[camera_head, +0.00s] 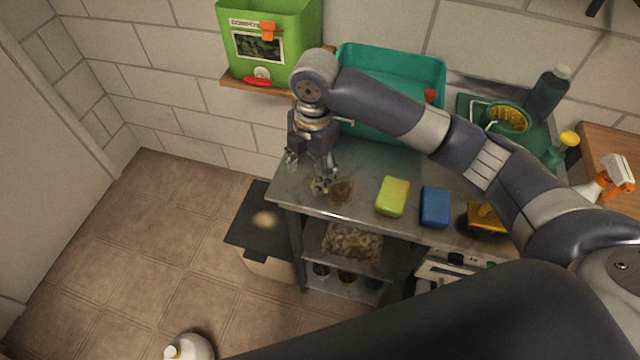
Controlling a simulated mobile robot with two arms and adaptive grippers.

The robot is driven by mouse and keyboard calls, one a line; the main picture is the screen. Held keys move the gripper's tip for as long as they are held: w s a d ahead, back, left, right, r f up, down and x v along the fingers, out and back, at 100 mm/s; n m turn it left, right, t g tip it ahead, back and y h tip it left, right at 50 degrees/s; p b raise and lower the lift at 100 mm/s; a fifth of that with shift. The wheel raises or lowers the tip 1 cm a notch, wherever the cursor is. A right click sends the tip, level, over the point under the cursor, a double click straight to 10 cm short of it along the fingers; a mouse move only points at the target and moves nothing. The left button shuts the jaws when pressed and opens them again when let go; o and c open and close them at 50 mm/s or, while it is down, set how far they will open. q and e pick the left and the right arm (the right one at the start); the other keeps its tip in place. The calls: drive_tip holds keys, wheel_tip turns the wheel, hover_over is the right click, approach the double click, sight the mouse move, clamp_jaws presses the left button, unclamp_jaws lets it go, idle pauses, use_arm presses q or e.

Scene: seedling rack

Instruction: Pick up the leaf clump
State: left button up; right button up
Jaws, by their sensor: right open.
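My right gripper (325,182) points down over the left part of the steel bench (365,160), its fingertips close to the surface. A small yellow-green bit, which looks like the leaf clump (316,187), shows at the fingertips. The fingers partly hide it, and I cannot tell whether they touch it. A brown patch (343,192) lies on the bench just right of the fingers. The gripper is open. My left gripper is not in view.
A green-yellow sponge (392,197) and a blue sponge (435,207) lie to the right. A teal basin (405,72) stands behind, and a green compost bin (280,50) sits on a wall shelf. A dark-topped bin (254,225) stands left of the bench.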

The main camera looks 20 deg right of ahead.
drive_tip(key=shift+n+h, duration=0.3)
drive_tip(key=shift+n, duration=0.2)
drive_tip(key=w+d+f, duration=0.1)
drive_tip(key=d+f+p, duration=0.1)
drive_tip(key=f, duration=0.1)
drive_tip(key=shift+w+d, duration=0.3)
drive_tip(key=shift+w, duration=0.05)
wheel_tip(320, 180, down, 4)
drive_tip(key=shift+d+f+p, duration=0.1)
drive_tip(key=shift+p, duration=0.75)
drive_tip(key=shift+f, duration=0.55)
drive_tip(key=c, duration=0.8)
